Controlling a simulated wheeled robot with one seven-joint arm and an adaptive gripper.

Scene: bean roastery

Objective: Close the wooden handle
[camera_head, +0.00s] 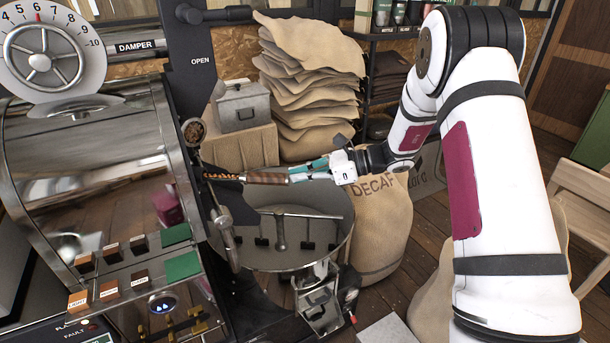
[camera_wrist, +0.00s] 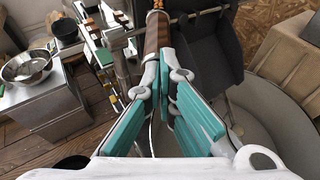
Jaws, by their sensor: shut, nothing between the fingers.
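The wooden handle (camera_head: 267,178) is a brown bar that sticks out to the right from the dark front of the roaster, above the round cooling pan (camera_head: 262,258). It also shows in the wrist view (camera_wrist: 153,38), just beyond my fingertips. My gripper (camera_head: 291,177) reaches in from the right, its teal-padded fingers at the handle's free end. In the wrist view my gripper (camera_wrist: 166,62) is shut with nothing held. I cannot tell whether the fingertips touch the handle. Its inner end is partly lost against dark metal.
The roaster drum (camera_head: 90,165) fills the left side. A burlap sack marked DECAF (camera_head: 378,225) stands right of the pan. Stacked sacks (camera_head: 310,95) and a grey metal box (camera_head: 243,106) stand behind. A metal bowl (camera_wrist: 27,66) sits on a cabinet in the wrist view.

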